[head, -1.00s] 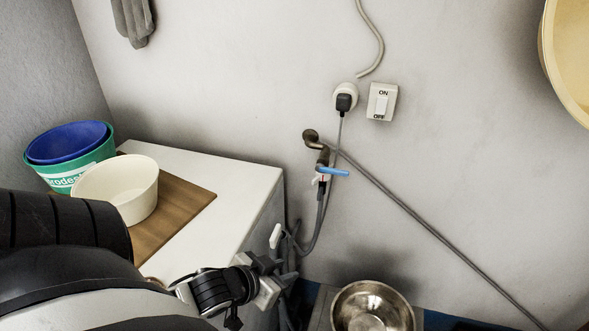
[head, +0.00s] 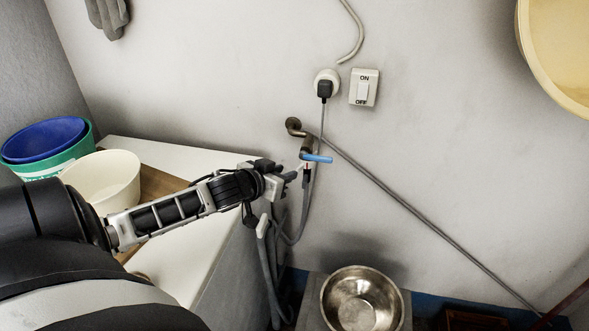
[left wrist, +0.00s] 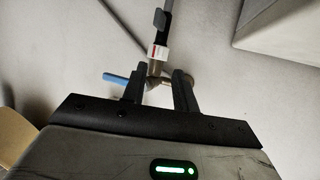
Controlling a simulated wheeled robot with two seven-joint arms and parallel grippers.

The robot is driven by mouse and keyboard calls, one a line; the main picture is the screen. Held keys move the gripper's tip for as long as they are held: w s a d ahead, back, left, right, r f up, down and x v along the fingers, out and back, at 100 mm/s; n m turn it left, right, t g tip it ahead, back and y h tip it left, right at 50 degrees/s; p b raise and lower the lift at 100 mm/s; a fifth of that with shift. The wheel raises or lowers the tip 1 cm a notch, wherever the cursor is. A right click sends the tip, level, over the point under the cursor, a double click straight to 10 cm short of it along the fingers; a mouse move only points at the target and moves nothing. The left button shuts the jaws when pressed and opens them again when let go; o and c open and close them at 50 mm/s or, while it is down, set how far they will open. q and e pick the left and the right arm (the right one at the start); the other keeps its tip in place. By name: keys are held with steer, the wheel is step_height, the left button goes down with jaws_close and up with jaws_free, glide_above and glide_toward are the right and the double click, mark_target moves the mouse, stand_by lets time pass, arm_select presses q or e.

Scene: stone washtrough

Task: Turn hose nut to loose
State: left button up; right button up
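A tap (head: 308,147) with a blue lever (head: 318,158) stands out from the wall, and a grey hose (head: 308,200) hangs below it. The tap (left wrist: 154,68) and lever (left wrist: 115,79) also show in the left wrist view. In the head view the left gripper (head: 288,176) is just left of the nut; contact cannot be told.
A white-topped cabinet (head: 215,160) with basins (head: 105,180) stands left, beneath my arm. A steel bowl (head: 362,300) sits below the tap. A socket with a plug (head: 325,88) and an ON/OFF switch (head: 364,87) are above. A pipe (head: 430,215) slants down right.

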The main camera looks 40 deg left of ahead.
mark_target(298, 168)
arm_select(q)
steer(key=x, duration=0.5)
steer(key=shift+w+f, duration=0.1)
steer(key=shift+w, duration=0.25)
jaws_close()
